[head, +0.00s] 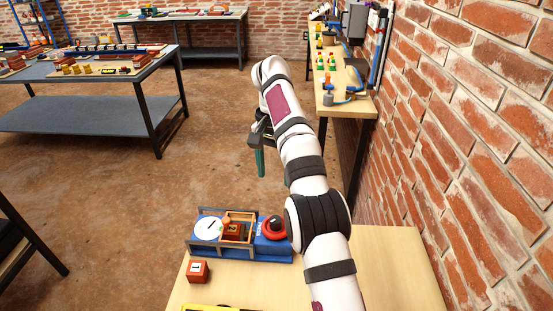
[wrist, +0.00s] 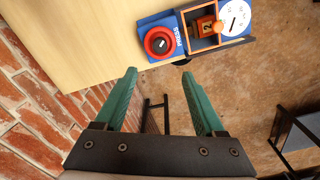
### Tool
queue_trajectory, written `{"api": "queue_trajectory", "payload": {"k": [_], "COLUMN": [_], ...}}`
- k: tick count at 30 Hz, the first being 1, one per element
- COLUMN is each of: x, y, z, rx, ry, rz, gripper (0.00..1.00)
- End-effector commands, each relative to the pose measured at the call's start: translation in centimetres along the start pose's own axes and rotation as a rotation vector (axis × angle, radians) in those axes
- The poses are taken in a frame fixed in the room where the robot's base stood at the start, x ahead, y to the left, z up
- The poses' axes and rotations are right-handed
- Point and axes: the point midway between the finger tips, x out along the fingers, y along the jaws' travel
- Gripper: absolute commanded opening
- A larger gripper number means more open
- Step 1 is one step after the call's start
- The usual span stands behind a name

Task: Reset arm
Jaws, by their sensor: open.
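My gripper (head: 260,165) hangs in the air beyond the far edge of the light wooden table (head: 405,265), with its green fingers pointing down. In the wrist view my gripper (wrist: 160,76) is open, its two green fingers wide apart with nothing between them. A blue test device (head: 272,250) stands on the table. It has a white dial (head: 208,229), a wooden frame around a brown-orange block (head: 235,232), and a red ring with a black knob (head: 275,226). The device also shows at the top of the wrist view (wrist: 180,22), beyond the fingertips.
A small red block (head: 198,271) with a white label sits on the table in front of the device. A yellow item (head: 220,308) is cut off at the bottom edge. A brick wall (head: 460,130) runs along the right. Other workbenches (head: 90,68) stand farther back, with open floor between.

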Motion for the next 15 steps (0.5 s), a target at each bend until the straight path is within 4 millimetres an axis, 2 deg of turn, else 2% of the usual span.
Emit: {"api": "queue_trajectory", "payload": {"k": [3, 5, 8, 9, 11, 12, 14, 15], "x": [-0.2, -0.9, -3.8, -5.0, -6.3, -6.7, -6.7, -6.2], "y": [0.1, 0.9, 4.2, 6.1, 9.3, 11.5, 14.6, 16.6], "z": [0.0, 0.2, 1.8, 3.1, 5.7, 7.8, 11.5, 14.2], "rx": [0.0, -0.002, -0.01, -0.013, -0.016, -0.015, -0.009, 0.0], "ry": [0.0, -0.003, -0.016, -0.023, -0.036, -0.043, -0.053, -0.06], "rz": [0.0, 0.0, -0.006, -0.012, -0.024, -0.034, -0.052, -0.066], "gripper": [0.71, 0.71, 0.71, 0.71, 0.71, 0.71, 0.71, 0.71]}}
